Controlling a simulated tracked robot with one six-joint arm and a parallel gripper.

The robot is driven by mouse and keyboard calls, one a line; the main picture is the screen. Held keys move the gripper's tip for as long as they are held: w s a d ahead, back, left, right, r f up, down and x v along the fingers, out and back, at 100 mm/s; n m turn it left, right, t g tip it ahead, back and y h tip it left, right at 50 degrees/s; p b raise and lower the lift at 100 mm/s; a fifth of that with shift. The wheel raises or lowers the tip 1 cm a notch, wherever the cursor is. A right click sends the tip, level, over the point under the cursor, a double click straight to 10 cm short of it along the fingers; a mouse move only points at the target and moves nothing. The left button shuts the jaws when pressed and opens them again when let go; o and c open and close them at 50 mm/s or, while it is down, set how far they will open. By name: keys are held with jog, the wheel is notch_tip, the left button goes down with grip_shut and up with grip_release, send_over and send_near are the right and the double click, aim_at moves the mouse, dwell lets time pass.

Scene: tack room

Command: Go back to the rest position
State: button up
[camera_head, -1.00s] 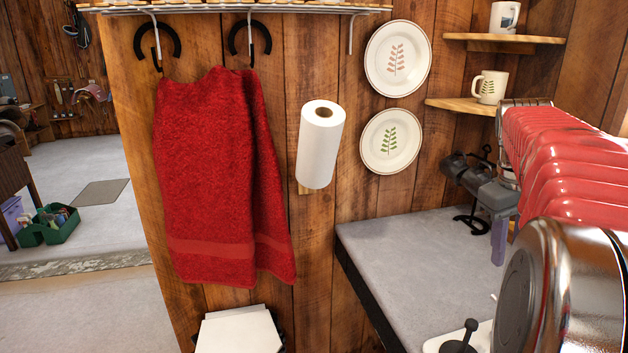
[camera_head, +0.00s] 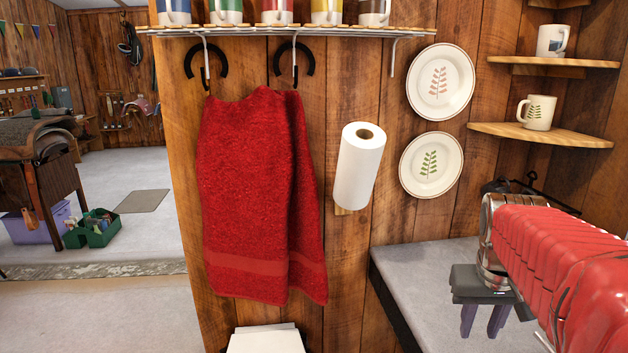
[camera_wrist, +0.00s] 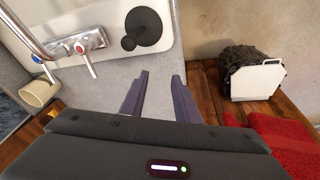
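My gripper (camera_head: 483,318) is at the lower right in the head view, above the grey countertop (camera_head: 415,290). My red ribbed arm reaches in from the right edge. The two purple fingers point down and stand apart. In the wrist view my gripper (camera_wrist: 160,88) also shows open, with only bare grey counter seen between the fingers and nothing held.
A red towel (camera_head: 255,190) hangs from hooks on the wood wall, beside a paper roll (camera_head: 359,170) and two plates. Corner shelves hold mugs. The wrist view shows a sink (camera_wrist: 115,45) with a tap, a tipped mug (camera_wrist: 40,92) and a white-lidded bin (camera_wrist: 257,80).

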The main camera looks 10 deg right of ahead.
jog(key=s+a+f+n+t+y, duration=0.1)
jog(key=s+a+n, duration=0.1)
jog(key=a, duration=1)
jog(key=s+a+f+n+t+y, duration=0.1)
jog(key=s+a, duration=0.3)
jog(key=a, duration=0.8)
jog(key=shift+s+f+n+t, duration=0.2)
jog(key=shift+f+n+t, duration=0.2)
jog(key=shift+n+t, duration=0.35)
